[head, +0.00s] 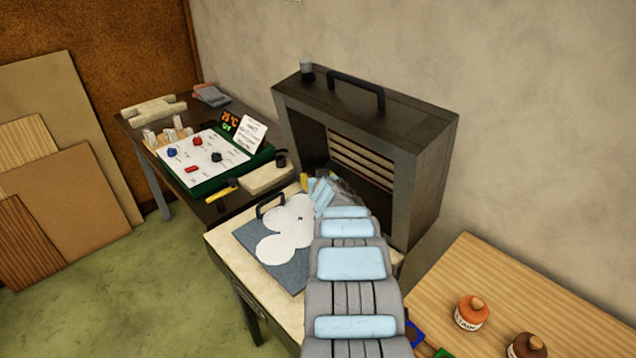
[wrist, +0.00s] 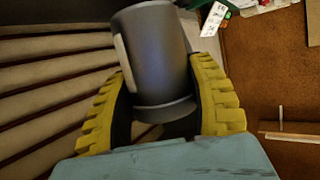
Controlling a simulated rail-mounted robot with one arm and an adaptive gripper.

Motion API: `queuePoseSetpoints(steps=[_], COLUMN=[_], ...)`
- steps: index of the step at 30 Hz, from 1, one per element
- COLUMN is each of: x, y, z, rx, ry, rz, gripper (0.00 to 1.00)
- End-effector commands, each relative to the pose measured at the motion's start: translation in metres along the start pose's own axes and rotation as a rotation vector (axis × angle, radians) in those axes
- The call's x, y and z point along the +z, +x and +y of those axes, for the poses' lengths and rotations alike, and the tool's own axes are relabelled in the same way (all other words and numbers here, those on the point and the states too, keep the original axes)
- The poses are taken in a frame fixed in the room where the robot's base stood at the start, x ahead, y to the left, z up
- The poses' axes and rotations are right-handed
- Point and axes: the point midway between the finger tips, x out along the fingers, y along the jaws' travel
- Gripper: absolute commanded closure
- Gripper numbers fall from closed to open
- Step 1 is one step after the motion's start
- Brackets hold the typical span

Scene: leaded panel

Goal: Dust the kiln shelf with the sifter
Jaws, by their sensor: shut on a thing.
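The kiln shelf (head: 259,245) is a flat blue-grey slab with a dark handle, lying on the pale table in the head view. White rounded patches of powder (head: 284,240) cover part of it. In the wrist view, my gripper (wrist: 168,120) is shut on a grey cylinder with a pale label, the sifter (wrist: 158,55). One yellow finger lies on each side of it. In the head view, my arm hides most of the gripper; a yellow bit of it shows near the kiln's opening, beyond the shelf. The sifter itself cannot be made out there.
A dark kiln (head: 425,185) with an open front and ribbed inside stands behind the shelf. A side table with a green-edged board (head: 207,157) is at left. A wooden bench (head: 530,290) with an orange jar (head: 469,313) and a brown jar (head: 526,346) is at right.

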Motion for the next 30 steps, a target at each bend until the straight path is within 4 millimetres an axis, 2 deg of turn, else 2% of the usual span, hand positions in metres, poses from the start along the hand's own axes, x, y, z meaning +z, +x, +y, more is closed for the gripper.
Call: queuePoseSetpoints(steps=[7,19,24,30], x=[-0.002,0.009,0.011,0.013], y=[-0.012,-0.03,-0.031,-0.021], z=[0.006,0.018,0.019,0.013], rx=[-0.004,-0.002,-0.002,-0.004], ry=[0.001,-0.001,-0.002,-0.003], rz=[0.001,0.0,0.003,0.001], gripper=[0.84,0.84,0.84,0.84])
